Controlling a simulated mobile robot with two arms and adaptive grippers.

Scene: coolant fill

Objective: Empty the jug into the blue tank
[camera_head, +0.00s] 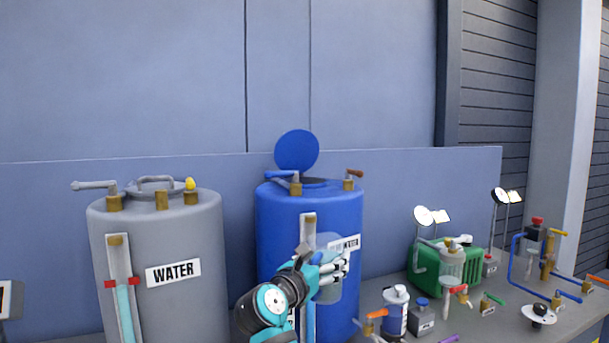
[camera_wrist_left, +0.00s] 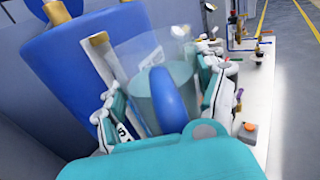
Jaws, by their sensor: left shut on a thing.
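The blue tank (camera_head: 280,225) stands left of centre on the bench. Its round blue lid (camera_head: 297,150) is raised, so the top opening is uncovered. My left gripper (camera_head: 338,270) is in front of the tank, below its rim, shut on the clear jug (camera_head: 322,242). In the left wrist view the jug (camera_wrist_left: 135,58) shows its blue handle (camera_wrist_left: 165,100) between the fingers (camera_wrist_left: 163,92). The jug looks roughly upright, with a teal tint in its lower part. It overlaps the tank's label and sight tube; I cannot tell whether it touches them. My right gripper is out of view.
A grey WATER tank (camera_head: 205,235) stands to the left. To the right are a white bottle (camera_head: 396,312), a grey container with a blue cap (camera_head: 421,320), a green machine (camera_head: 427,266) and blue piping with valves (camera_head: 515,262). Brass fittings and a blue lever (camera_head: 279,173) sit atop the blue tank.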

